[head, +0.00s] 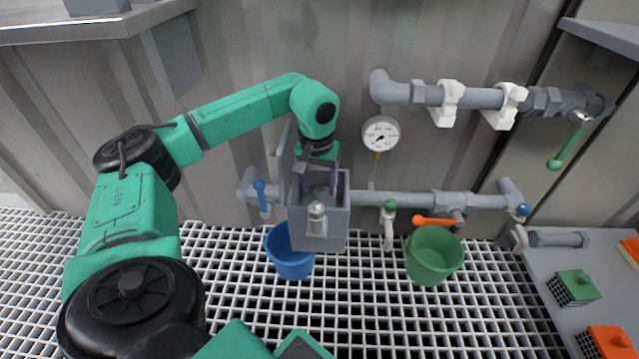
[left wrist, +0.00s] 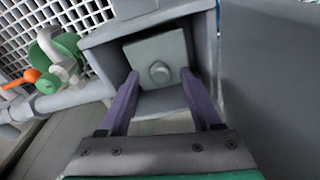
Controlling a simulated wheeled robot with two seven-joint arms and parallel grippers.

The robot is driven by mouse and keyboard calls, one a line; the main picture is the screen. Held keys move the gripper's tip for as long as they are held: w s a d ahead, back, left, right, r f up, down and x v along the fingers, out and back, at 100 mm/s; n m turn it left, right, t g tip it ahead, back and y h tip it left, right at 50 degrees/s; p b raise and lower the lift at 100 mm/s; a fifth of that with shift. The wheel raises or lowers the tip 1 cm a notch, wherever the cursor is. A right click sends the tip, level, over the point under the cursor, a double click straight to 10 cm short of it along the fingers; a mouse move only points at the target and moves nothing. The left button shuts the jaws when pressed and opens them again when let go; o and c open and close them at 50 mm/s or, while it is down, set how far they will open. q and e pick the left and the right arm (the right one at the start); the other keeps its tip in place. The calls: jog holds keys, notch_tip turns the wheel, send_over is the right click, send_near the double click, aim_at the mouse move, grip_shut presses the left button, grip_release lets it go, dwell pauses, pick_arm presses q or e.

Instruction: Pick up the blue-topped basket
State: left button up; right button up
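No basket with a blue top shows in either view. My left gripper (head: 320,188) reaches down into an open grey box-shaped vessel (head: 321,243) on the pipe. In the left wrist view its two purple fingers (left wrist: 160,82) are spread apart inside the vessel (left wrist: 105,55). A pale grey-green square block with a round knob (left wrist: 160,72) shows between and beyond the fingertips. I cannot tell whether the fingers touch it, or whether it is a basket. My right gripper is not in view.
A green-topped basket (head: 574,284) and an orange-topped one (head: 609,341) stand on the grey shelf (head: 540,270) at right. A blue bucket (head: 290,255) and a green bucket (head: 434,256) stand on the grating. Pipes, valves and a gauge (head: 381,133) line the wall.

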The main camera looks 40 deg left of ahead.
pick_arm(q)
grip_shut()
dwell(1.2)
